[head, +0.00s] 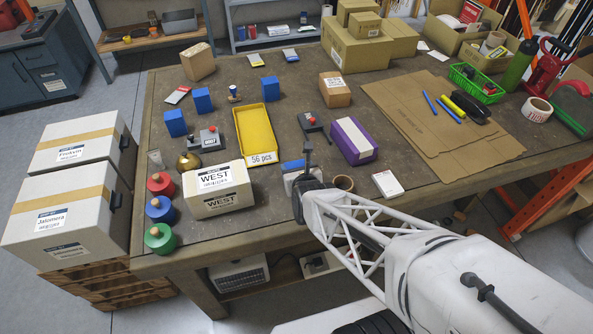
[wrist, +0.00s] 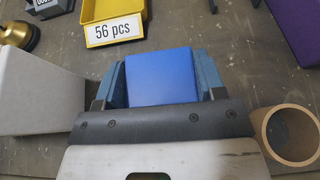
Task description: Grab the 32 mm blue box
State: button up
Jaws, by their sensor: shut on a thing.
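A blue box (wrist: 160,75) fills the space between the two fingers of my gripper (wrist: 162,84) in the wrist view. The fingers press on its left and right sides, so my gripper is shut on it. In the head view my gripper (head: 299,178) is low over the front middle of the table, and only a bit of the held blue box (head: 292,165) shows. Three other blue boxes stand at the back left (head: 203,100), left (head: 175,123) and centre (head: 270,89). No size marking is readable on any of them.
A yellow tray marked 56 pcs (head: 240,128) lies behind my gripper. The WEST carton (head: 217,190) stands close on the left, a purple box (head: 353,141) on the right. A cardboard ring (wrist: 291,134) is right of my gripper. Flat cardboard (head: 405,105) covers the right side.

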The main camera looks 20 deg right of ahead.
jog(key=shift+r, duration=0.15)
jog(key=shift+r, duration=1.45)
jog(key=shift+s+r, duration=0.1)
jog(key=shift+r, duration=0.1)
jog(key=s+r, duration=0.1)
jog(key=s, duration=1.4)
jog(key=shift+s+d+r, duration=0.15)
jog(key=shift+s+d, duration=0.15)
jog(key=shift+s, duration=0.1)
